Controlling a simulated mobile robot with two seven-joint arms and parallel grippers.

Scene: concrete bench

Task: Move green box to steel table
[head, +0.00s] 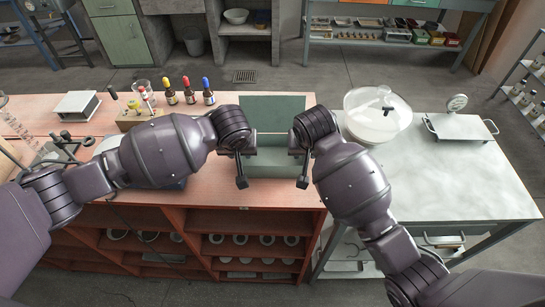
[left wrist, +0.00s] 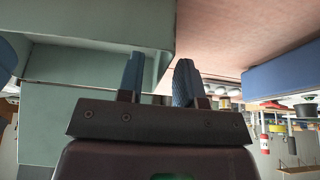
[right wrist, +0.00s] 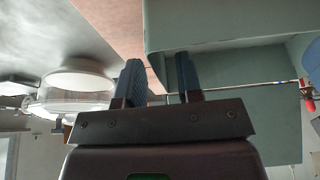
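The green box (head: 272,167) stands on the red-brown wooden bench with its lid (head: 273,113) raised at the back. My left gripper (head: 242,170) is at the box's left side and my right gripper (head: 303,170) at its right side. In the left wrist view the fingers (left wrist: 158,82) are apart, with the box's green wall (left wrist: 60,110) reaching between them. In the right wrist view the fingers (right wrist: 158,80) are also apart, near the box's wall (right wrist: 235,22). A gap shows beside the walls. The box's inside is mostly hidden. The steel table (head: 465,185) is on the right.
A glass-domed vessel (head: 377,115) stands at the steel table's back left and a scale (head: 459,125) at its back. The table's middle and front right are clear.

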